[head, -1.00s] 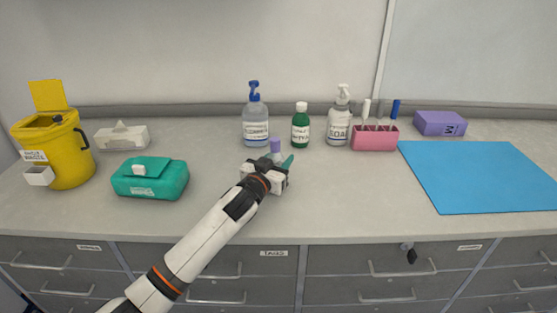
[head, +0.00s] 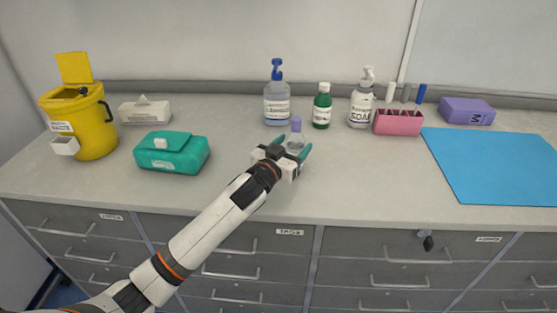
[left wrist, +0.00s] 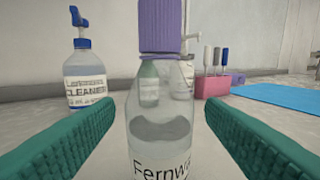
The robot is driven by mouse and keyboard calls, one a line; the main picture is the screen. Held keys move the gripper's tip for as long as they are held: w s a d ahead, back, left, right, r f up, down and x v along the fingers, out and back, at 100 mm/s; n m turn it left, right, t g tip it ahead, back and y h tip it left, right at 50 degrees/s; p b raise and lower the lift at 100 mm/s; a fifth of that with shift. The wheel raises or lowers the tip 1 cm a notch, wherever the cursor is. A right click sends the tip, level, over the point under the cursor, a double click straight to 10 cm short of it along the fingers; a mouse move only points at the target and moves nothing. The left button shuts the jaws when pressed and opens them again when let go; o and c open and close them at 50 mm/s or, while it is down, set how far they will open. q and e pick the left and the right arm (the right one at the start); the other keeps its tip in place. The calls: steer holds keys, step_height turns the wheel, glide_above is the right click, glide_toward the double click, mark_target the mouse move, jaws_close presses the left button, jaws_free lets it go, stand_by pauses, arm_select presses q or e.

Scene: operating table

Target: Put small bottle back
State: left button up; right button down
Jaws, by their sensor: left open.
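The small clear bottle with a purple cap (head: 296,127) stands upright on the counter, in front of the blue-topped cleaner bottle (head: 277,95). My left gripper (head: 293,152) is open, its teal fingers on either side of the small bottle. In the left wrist view the small bottle (left wrist: 160,110) stands between the two spread fingers, with gaps on both sides. Its label is partly cut off at the bottom of that view. My right gripper does not show.
Behind stand a green bottle (head: 322,108), a soap bottle (head: 361,103) and a pink holder (head: 398,122). A teal pack (head: 172,153) and a yellow bin (head: 85,128) are on the left. A blue mat (head: 490,165) lies right. The counter between is clear.

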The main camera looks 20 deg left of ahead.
arm_select(q)
steer(key=s, duration=0.2)
steer(key=s+a, duration=0.1)
steer(key=s, duration=0.5)
steer(key=shift+a+b, duration=0.3)
